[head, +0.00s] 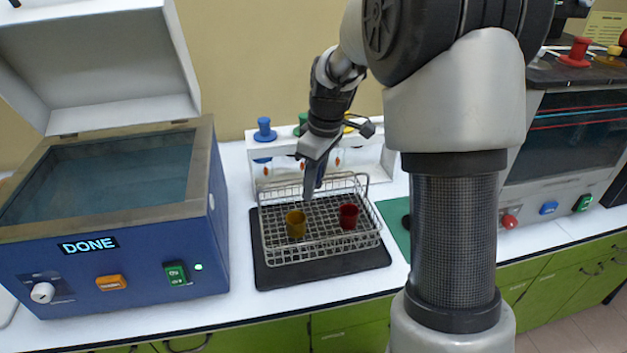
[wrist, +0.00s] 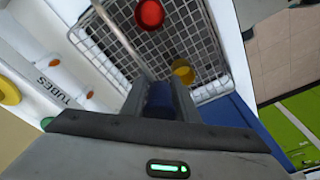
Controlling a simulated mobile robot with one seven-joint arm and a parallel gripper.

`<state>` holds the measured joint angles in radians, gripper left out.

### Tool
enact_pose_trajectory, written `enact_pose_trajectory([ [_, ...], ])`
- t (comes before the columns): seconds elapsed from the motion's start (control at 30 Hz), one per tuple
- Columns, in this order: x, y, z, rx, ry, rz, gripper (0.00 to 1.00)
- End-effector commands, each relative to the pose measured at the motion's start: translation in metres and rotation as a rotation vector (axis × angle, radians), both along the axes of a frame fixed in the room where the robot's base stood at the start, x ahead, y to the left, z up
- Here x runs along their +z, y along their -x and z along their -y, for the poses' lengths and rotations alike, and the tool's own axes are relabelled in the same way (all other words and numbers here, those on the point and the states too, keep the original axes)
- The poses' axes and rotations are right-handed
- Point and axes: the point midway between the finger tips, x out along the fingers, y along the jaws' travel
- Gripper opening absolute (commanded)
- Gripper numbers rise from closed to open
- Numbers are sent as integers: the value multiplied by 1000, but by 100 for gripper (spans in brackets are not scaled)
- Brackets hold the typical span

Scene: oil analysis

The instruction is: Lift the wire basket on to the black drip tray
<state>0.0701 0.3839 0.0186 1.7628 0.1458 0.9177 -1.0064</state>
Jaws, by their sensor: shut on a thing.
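The wire basket (head: 325,248) stands over the black drip tray (head: 275,277); I cannot tell any small gap between them. It holds a yellow cup (head: 296,224) on the left and a red cup (head: 348,216) on the right. My gripper (head: 312,188) reaches down at the basket's back side, shut on its handle, where a blue part shows between the fingers. In the wrist view the basket (wrist: 205,45) lies beyond my fingers (wrist: 160,92), with the red cup (wrist: 149,13) and yellow cup (wrist: 183,71) inside. The tray's middle is hidden under the basket.
A blue bath (head: 110,265) with an open lid and a "DONE" display stands close at left. A white rack (head: 255,150) with coloured-topped tubes stands behind the basket. A green mat (head: 396,222) lies right of the tray. A grey machine (head: 565,160) stands at right.

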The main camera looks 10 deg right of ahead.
Motion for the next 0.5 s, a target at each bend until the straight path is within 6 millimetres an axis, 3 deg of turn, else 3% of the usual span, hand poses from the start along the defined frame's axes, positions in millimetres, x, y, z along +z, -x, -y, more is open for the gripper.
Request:
enact_pose_trajectory([
  [0.5, -40, 0, 0, 0, -1, 1, 0],
])
